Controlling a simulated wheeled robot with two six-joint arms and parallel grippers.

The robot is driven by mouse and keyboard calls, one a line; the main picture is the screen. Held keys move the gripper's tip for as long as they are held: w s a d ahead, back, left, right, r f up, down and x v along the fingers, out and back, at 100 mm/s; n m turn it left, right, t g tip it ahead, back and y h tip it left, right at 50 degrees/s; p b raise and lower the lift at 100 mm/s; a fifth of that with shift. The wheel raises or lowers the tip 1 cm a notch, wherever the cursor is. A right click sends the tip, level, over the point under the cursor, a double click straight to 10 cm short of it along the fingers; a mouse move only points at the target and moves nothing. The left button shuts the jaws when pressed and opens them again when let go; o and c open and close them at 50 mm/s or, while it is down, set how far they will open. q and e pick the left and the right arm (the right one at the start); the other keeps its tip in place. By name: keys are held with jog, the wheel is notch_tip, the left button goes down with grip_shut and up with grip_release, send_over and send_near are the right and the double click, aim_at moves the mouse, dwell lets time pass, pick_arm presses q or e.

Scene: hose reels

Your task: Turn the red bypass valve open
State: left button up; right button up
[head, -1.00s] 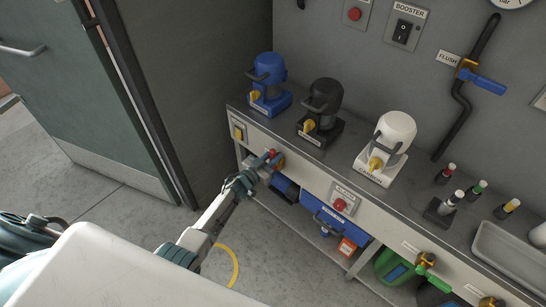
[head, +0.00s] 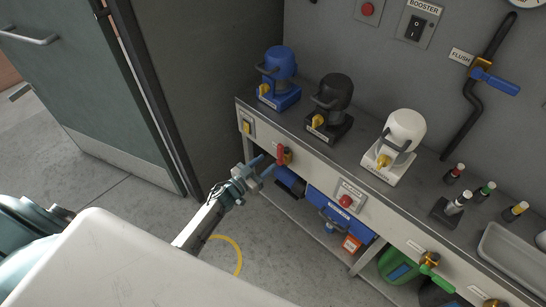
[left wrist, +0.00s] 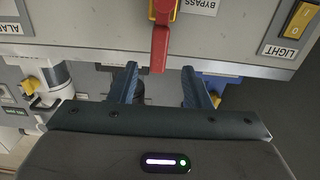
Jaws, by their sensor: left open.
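The red bypass valve has a red lever (head: 281,154) on a brass body (head: 287,157), mounted on the bench's front panel. My left gripper (head: 263,165) is open and empty, just in front of and below the lever in the head view. In the left wrist view its blue fingers (left wrist: 159,80) stand apart on either side of the lever's line, with the lever's end near the gap. My right gripper is out of view.
The yellow LIGHT switch (head: 248,127) is left of the valve and a red alarm button (head: 346,201) right of it. Blue (head: 279,63), black (head: 333,91) and white (head: 405,130) units stand on the bench (head: 357,160). Open floor lies left of the bench.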

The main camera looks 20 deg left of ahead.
pick_arm(q)
jog(key=shift+v, duration=1.15)
jog(key=s+a+f+n+g+y, duration=0.2)
jog(key=s+f+g+y, duration=0.15)
jog(key=s+f, duration=0.8)
jog(key=s+a+f+n+g+y, duration=0.1)
jog(key=s+a+f+g+y, duration=0.25)
jog(key=s+f, duration=0.75)
jog(key=s+d+f+g, duration=0.1)
jog(key=s+f+g, duration=0.3)
jog(key=s, duration=1)
jog(key=s+d+f+g, duration=0.2)
jog(key=s+f+g, duration=0.2)
jog(key=s+f, duration=0.7)
jog(key=s, duration=0.3)
jog(key=shift+s+f+g, duration=0.15)
jog(key=shift+f+g, duration=0.05)
jog(key=shift+g, duration=0.2)
jog(key=shift+d, duration=0.15)
